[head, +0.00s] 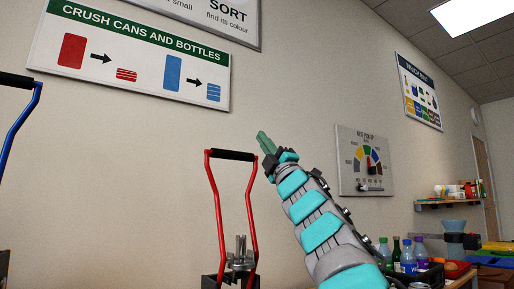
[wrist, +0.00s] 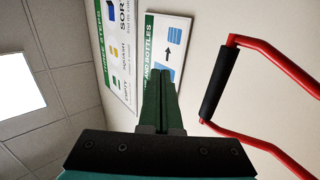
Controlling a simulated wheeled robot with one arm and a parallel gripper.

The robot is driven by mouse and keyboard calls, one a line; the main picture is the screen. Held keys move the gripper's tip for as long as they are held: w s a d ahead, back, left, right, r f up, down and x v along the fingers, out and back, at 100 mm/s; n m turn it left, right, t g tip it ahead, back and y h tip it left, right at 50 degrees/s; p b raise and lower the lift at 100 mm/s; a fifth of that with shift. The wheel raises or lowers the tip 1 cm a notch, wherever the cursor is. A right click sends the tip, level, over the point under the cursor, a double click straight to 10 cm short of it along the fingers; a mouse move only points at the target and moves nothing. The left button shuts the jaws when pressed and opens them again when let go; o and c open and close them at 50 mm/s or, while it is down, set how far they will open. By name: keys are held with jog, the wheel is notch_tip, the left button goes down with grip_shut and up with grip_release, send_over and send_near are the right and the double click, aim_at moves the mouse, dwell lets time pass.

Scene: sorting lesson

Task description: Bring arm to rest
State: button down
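My arm is raised, and its teal and grey links reach up and to the left in the head view. My gripper (head: 263,138) is at its end, pointing up toward the wall beside the black grip of a red handle (head: 252,215). In the wrist view the two green fingers of my gripper (wrist: 162,78) lie together with only a thin line between them. Nothing is held. The red handle (wrist: 270,52) is to the right of the fingers there, apart from them.
A blue handle (head: 18,130) stands at the far left. Signs hang on the wall, one about crushing cans and bottles (head: 130,55). Several bottles (head: 408,258) and trays stand on a table at lower right. A shelf (head: 447,203) holds items behind. The upper middle is clear.

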jog(key=shift+s+d+r, duration=0.25)
jog(key=shift+s+d, duration=0.55)
jog(key=shift+s, duration=0.3)
jog(key=shift+s+d+r, duration=0.2)
jog(key=shift+s+d, duration=0.55)
jog(key=shift+s, duration=0.3)
